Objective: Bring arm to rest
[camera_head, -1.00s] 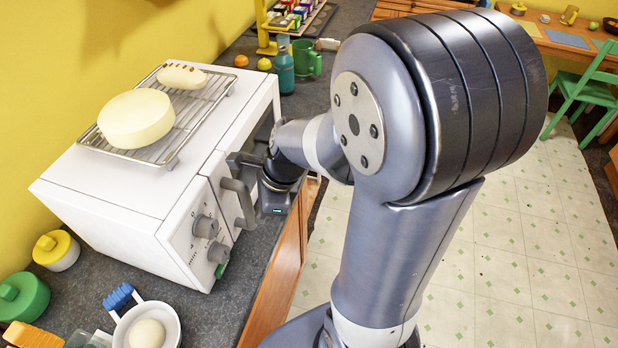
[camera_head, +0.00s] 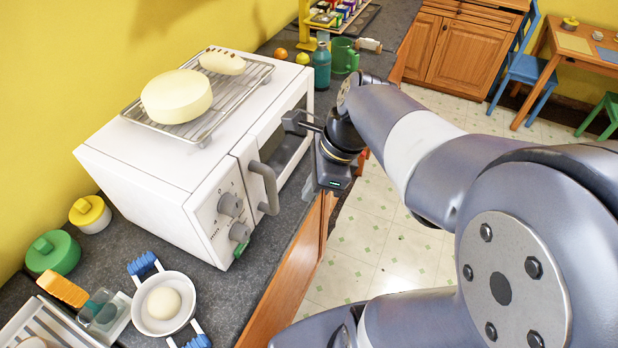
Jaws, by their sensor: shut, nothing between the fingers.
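My arm reaches in from the right side of the head view, bent at the elbow. My gripper (camera_head: 300,124) is shut and holds nothing that I can see. It hangs in front of the right part of the white oven (camera_head: 150,182), above the counter's front edge. The oven's grey handle (camera_head: 267,188) is to the left of and below my gripper. Whether the fingers touch the oven front cannot be told from this angle.
A wire rack (camera_head: 205,125) with a pale round cheese (camera_head: 176,95) lies on the oven. A teal bottle (camera_head: 321,66) and green mug (camera_head: 343,56) stand behind my gripper. A white bowl (camera_head: 150,322) is at the front. The tiled floor (camera_head: 365,250) to the right shows free room.

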